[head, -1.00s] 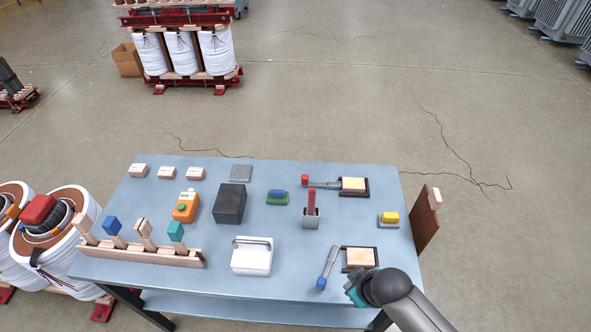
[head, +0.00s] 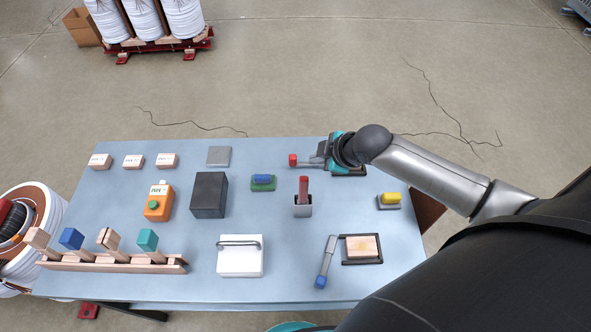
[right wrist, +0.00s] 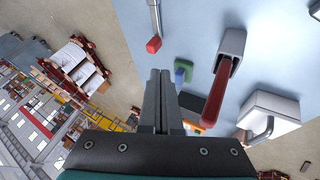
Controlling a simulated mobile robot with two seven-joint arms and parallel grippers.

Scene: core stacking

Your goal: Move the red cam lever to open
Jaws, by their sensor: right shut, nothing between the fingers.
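A lever with a red knob (head: 293,160) and a grey arm lies at the back right of the table, its knob end pointing left. Its frame (head: 349,172) is mostly hidden by my right gripper (head: 321,156). The red knob also shows in the right wrist view (right wrist: 154,45), beyond the fingertips. My right gripper is shut and empty, above or beside the lever arm; contact cannot be told. In the right wrist view its fingers (right wrist: 160,78) are together. A separate red handle (head: 303,187) stands in a grey holder (head: 302,207). My left gripper is not in view.
A similar lever with a blue knob (head: 320,281) lies at the front right. A yellow-topped block (head: 391,197), a blue-and-green block (head: 263,183), a black box (head: 209,195) and a white handled box (head: 240,260) stand around. A wooden rack (head: 112,263) is at the front left.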

